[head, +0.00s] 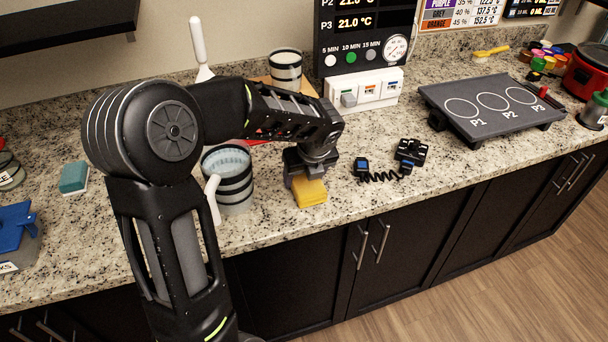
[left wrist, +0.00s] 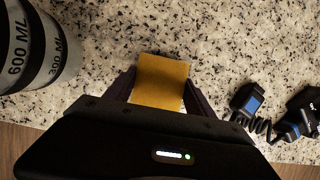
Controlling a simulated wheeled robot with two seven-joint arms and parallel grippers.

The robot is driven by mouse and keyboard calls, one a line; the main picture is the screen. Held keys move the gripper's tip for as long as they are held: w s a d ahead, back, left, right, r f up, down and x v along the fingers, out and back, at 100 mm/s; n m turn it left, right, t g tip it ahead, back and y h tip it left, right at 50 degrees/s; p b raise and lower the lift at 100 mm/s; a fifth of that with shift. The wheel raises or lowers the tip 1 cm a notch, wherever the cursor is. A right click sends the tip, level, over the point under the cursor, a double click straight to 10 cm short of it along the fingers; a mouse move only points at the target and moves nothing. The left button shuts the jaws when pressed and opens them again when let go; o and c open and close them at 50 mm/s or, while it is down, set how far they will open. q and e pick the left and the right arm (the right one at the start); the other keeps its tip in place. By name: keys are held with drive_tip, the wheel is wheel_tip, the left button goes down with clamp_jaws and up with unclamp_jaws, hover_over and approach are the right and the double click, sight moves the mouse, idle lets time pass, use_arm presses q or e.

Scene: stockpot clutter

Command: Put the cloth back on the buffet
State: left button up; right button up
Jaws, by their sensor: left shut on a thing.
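The yellow folded cloth (head: 310,192) is at the front edge of the speckled granite counter, which may be the buffet (head: 400,196). My left gripper (head: 306,182) points down and is shut on the cloth. In the left wrist view the cloth (left wrist: 161,80) sits between the two fingers (left wrist: 158,92) and sticks out past them over the granite. I cannot tell whether the cloth touches the counter or is just above it. My right gripper is not in view.
A striped beaker (head: 233,190) stands close left of the gripper. A black coiled-cord device (head: 362,168) lies to the right, with a hotplate panel (head: 490,104) beyond. A teal sponge (head: 74,177) lies at the left.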

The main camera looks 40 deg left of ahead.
use_arm(q)
drive_tip(key=shift+f, duration=0.2)
drive_tip(key=o, duration=1.4)
drive_tip(key=shift+r, duration=0.1)
drive_tip(key=v, duration=0.7)
drive_tip(key=shift+s+d+r+b, duration=0.1)
drive_tip(key=shift+r+b, duration=0.2)
drive_tip(key=shift+r, duration=0.05)
drive_tip(key=shift+f, duration=0.1)
